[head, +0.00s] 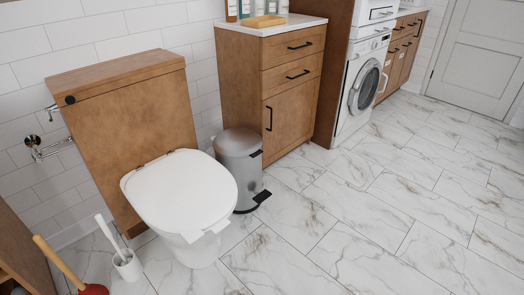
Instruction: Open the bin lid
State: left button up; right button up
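A cylindrical metal bin (238,172) stands on the floor between the toilet and the wooden cabinet. Its rounded grey lid (237,141) is shut. A black foot pedal (262,196) sticks out low on its right front. The toilet seat hides part of the bin's lower left side. Neither of my grippers shows in the head view.
A white toilet (180,195) with its lid down stands left of the bin. A wooden cabinet (290,115) is close behind it on the right. A toilet brush holder (128,266) and a red plunger (92,289) stand at the lower left. The marble-tiled floor (370,215) to the right is clear.

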aim_at(235, 142)
jog(key=i+l+u, duration=0.15)
jog(key=l, duration=0.35)
jog(key=i+l+u, duration=0.15)
jog(key=i+l, duration=0.15)
jog(key=l, duration=0.2)
jog(key=i+l+u, duration=0.15)
jog(key=l, duration=0.4)
jog(key=i+l+u, duration=0.15)
jog(key=l, duration=0.4)
jog(key=i+l+u, duration=0.2)
jog(key=l, duration=0.35)
jog(key=l+u, duration=0.15)
jog(key=l, duration=0.4)
